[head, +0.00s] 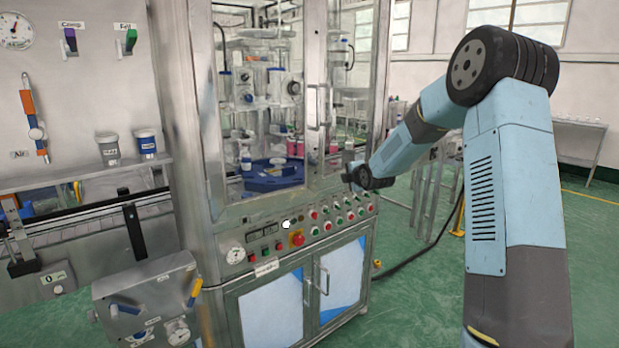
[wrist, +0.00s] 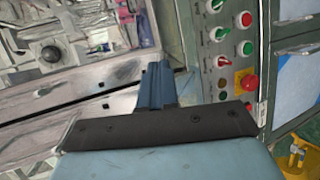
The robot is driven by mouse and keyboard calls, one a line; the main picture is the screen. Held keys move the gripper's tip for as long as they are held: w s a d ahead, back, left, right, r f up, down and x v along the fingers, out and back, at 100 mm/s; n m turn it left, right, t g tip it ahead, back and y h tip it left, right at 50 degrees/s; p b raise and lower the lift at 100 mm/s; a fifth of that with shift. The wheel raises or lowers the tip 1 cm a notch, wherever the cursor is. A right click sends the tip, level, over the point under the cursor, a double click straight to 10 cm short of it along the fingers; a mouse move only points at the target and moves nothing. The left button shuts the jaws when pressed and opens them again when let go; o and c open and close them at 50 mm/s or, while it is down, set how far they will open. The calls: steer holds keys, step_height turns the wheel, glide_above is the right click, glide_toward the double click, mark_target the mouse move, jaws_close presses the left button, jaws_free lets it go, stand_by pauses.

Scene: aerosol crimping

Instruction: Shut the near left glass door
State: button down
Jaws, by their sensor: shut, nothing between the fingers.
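The near left glass door (head: 228,140) is on the front of the steel machine cabinet, left of a second glass pane (head: 352,60). A vertical metal handle (head: 314,105) shows by the upright frame between them. I cannot tell whether the door stands slightly ajar or flush. My gripper (head: 350,178) is at the right front of the cabinet, just above the button panel and apart from the left door. In the wrist view its blue fingers (wrist: 155,85) are together and empty, over a grey metal frame edge.
The button panel (head: 266,245) runs below the glass, with a red stop button (wrist: 249,82) in the wrist view. A blue turntable (head: 262,181) with small items is inside. Lower cupboard doors (head: 272,310) are below.

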mark_target(305, 173)
steer(key=s+a+n+t+y, duration=0.2)
steer(key=s+a+y, duration=0.4)
steer(key=s, duration=0.4)
steer(key=x, duration=1.4)
steer(key=shift+d, duration=0.1)
